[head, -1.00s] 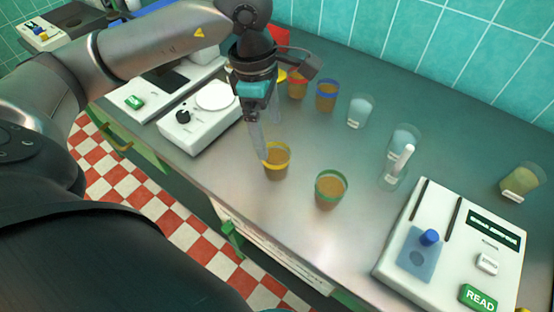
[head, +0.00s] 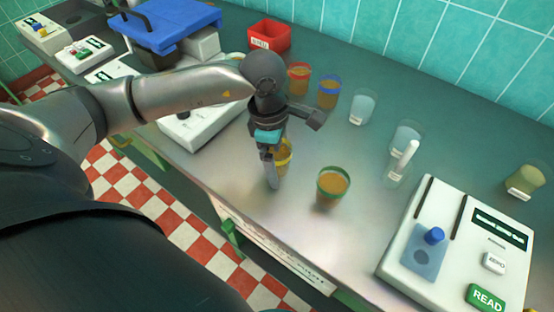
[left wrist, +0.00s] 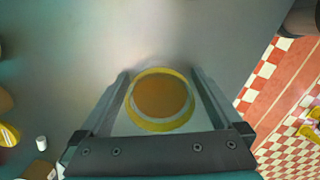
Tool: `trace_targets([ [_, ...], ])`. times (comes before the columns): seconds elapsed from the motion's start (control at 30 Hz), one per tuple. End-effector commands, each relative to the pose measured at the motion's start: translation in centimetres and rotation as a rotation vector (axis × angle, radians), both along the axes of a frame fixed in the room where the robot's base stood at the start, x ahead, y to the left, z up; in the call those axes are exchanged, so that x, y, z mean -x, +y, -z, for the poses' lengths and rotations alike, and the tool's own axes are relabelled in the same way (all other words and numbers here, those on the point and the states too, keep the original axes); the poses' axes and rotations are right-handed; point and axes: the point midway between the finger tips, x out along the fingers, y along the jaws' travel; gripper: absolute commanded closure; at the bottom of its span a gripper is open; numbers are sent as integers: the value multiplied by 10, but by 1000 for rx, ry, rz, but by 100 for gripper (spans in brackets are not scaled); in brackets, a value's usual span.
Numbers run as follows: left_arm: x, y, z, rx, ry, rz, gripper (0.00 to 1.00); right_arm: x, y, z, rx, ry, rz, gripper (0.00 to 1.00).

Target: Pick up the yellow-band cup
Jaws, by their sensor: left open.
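The yellow-band cup (head: 283,158) stands upright on the grey counter with brown liquid in it. My left gripper (head: 277,170) is at the cup and hides part of it in the head view. In the left wrist view the cup (left wrist: 161,100) sits between the two open fingers of the left gripper (left wrist: 162,95). A narrow gap shows near each finger; I cannot tell if either touches the cup. My right gripper is not in view.
A green-band cup (head: 333,186) stands close to the right. Red-band (head: 299,78) and blue-band (head: 329,92) cups stand behind, with clear beakers (head: 363,106). A white meter (head: 455,245) is at the right. The counter's front edge is near, above a checkered floor.

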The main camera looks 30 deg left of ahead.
Motion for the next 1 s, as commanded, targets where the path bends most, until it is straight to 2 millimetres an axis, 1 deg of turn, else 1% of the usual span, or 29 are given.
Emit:
trace_targets([
  [0.1,0,0,-1,0,0,0,1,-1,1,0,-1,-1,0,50],
  [0.9,0,0,-1,0,0,-1,91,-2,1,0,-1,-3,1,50],
  [1.0,0,0,-1,1,-1,-1,93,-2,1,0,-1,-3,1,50],
])
